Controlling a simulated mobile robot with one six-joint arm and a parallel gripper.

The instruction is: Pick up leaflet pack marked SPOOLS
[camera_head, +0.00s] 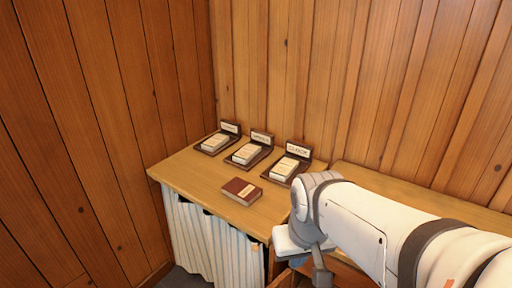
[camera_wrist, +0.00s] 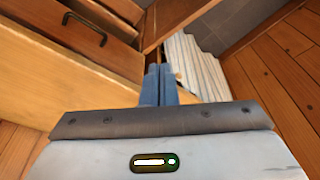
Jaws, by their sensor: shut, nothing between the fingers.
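Three cream leaflet packs lie in dark holders along the back of the wooden table: a left pack (camera_head: 214,142), a middle pack (camera_head: 246,153) and a right pack (camera_head: 283,167). Each holder has a raised label behind its pack: left (camera_head: 230,128), middle (camera_head: 261,137), right (camera_head: 298,149). The lettering is too small to read, so I cannot tell which is SPOOLS. My gripper (camera_head: 320,272) is low, in front of and to the right of the packs, well apart from them. In the wrist view its blue fingers (camera_wrist: 159,86) are together and empty; no pack shows there.
A pleated white curtain (camera_head: 205,237) hangs below. The wrist view shows a drawer front with a dark handle (camera_wrist: 85,27). Plank walls close off the back and left.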

